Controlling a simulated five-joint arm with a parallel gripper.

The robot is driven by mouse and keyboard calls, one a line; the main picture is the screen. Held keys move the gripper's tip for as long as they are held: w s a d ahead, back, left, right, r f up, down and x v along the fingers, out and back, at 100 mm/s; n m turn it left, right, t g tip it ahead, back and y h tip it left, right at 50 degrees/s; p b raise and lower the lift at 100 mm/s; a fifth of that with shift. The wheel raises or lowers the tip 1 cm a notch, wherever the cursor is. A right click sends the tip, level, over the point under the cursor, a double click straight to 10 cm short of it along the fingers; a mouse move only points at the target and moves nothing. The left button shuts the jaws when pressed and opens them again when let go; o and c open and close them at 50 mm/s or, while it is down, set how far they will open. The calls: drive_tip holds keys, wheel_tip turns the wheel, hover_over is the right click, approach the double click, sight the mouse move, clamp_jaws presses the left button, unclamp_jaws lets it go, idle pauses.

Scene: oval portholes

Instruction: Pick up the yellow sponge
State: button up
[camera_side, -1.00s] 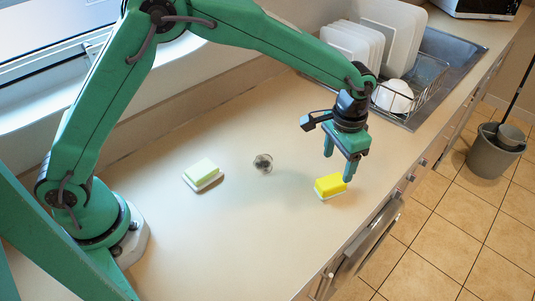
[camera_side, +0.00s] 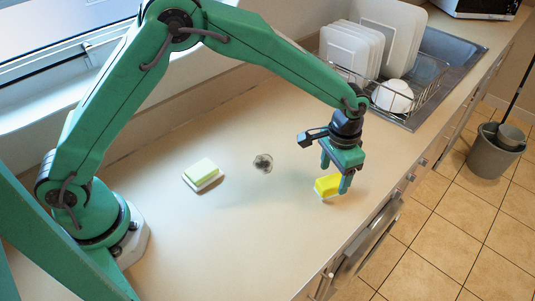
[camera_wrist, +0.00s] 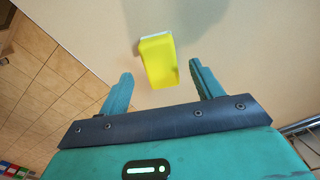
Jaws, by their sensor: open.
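The yellow sponge (camera_side: 326,185) has a white underside and lies on the countertop near its front edge. In the side view my gripper (camera_side: 334,177) is low over it, and one finger covers part of its right side. In the wrist view the yellow sponge (camera_wrist: 159,62) shows just ahead of the gap between the two fingertips of my gripper (camera_wrist: 160,76). The fingers are apart, one to each side of the sponge's near end, and hold nothing. I cannot tell whether either finger touches the sponge.
A pale green sponge (camera_side: 203,173) with a white base lies to the left. A dish rack with plates (camera_side: 352,50) and a white bowl (camera_side: 393,95) is at the back right. The counter's middle is mostly clear.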

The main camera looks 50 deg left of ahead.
sight(332, 181)
drive_tip(key=shift+a+f, duration=0.1)
drive_tip(key=shift+f, duration=1.65)
drive_tip(key=c, duration=1.1)
drive_tip(key=shift+c, duration=0.2)
drive_tip(key=shift+r, duration=0.1)
drive_tip(key=shift+r, duration=0.65)
drive_tip(key=r, duration=0.3)
drive_tip(key=shift+s+d+r, duration=0.15)
drive_tip(key=shift+s+d, duration=0.1)
drive_tip(key=shift+s, duration=0.05)
drive_tip(key=s+d+r, duration=0.5)
drive_tip(key=s+r, duration=0.1)
drive_tip(key=s, duration=0.3)
drive_tip(key=shift+s+d+r, duration=0.15)
drive_tip(key=shift+s+d, duration=0.05)
drive_tip(key=shift+d, duration=0.1)
